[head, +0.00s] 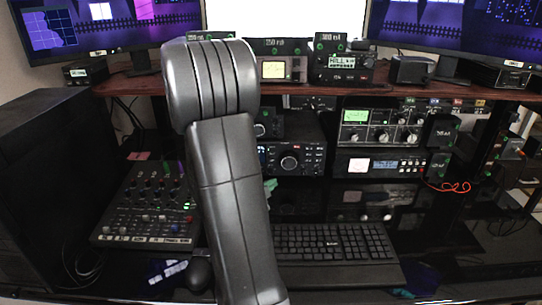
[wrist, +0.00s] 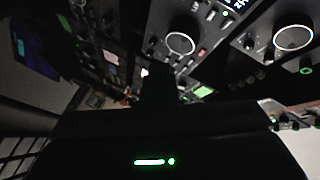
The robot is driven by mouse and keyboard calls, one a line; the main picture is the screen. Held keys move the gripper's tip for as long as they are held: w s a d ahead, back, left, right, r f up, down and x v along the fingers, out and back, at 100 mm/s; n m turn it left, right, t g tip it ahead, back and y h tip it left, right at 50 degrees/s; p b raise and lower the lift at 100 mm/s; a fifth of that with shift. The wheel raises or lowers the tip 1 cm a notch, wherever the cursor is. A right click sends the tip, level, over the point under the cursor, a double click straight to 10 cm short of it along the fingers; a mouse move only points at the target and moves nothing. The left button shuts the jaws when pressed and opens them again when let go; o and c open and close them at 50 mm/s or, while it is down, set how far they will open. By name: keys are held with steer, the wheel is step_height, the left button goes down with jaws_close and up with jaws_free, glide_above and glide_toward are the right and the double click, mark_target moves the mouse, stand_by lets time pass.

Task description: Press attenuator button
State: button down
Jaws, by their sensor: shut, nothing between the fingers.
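My arm rises through the middle of the head view and hides its own end there. In the wrist view my gripper (wrist: 158,72) is a dark, narrow silhouette at the centre, shut and empty. Beyond it are radio front panels with large round knobs (wrist: 180,43), small buttons and lit displays. The attenuator button cannot be picked out by label in either view. In the head view a black radio with a big dial (head: 290,162) stands just right of my arm. I cannot tell whether the gripper touches a panel.
A mixer (head: 148,212) lies left of my arm and a keyboard (head: 335,242) lies to its right on the dark desk. A wooden shelf (head: 130,84) carries monitors and small radios. A grey tuner with knobs (head: 377,127) stands at the right.

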mark_target(272, 160)
stand_by(0.3)
steer(key=shift+w+p, duration=0.8)
steer(key=shift+w, duration=3.55)
steer(key=shift+w, duration=0.1)
steer(key=shift+w, duration=0.3)
steer(key=shift+w, duration=0.35)
steer(key=shift+s, duration=0.8)
